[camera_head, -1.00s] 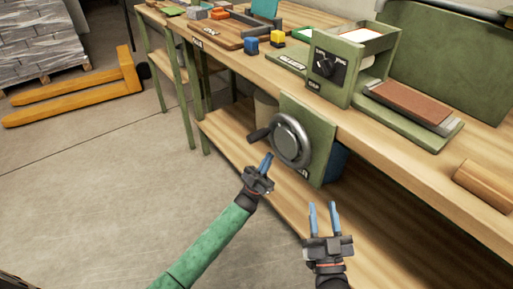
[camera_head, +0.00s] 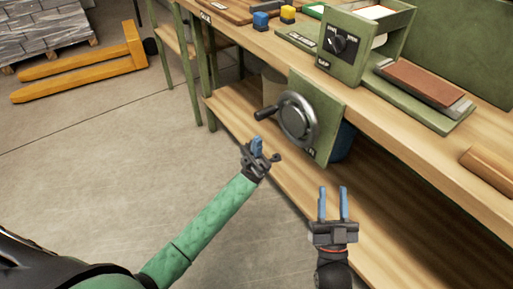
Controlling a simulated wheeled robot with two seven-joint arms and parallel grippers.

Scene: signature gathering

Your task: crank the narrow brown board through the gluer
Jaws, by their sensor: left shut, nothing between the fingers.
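The gluer (camera_head: 345,45) is a green box with a black dial, standing on the wooden bench. A brown board (camera_head: 422,82) lies flat on the green bed at its right side. The grey crank wheel (camera_head: 297,118) sits on a green panel on the bench front, with its dark handle (camera_head: 266,113) sticking out to the left. My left gripper (camera_head: 257,147) is shut and empty, just below and left of the handle, seemingly apart from it. My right gripper (camera_head: 333,204) is open and empty, below and right of the wheel, in front of the lower shelf.
A blue block (camera_head: 260,20) and a yellow block (camera_head: 288,14) stand on the bench left of the gluer. A wooden piece (camera_head: 490,166) lies near the right bench edge. A yellow pallet jack (camera_head: 85,68) is at the back left.

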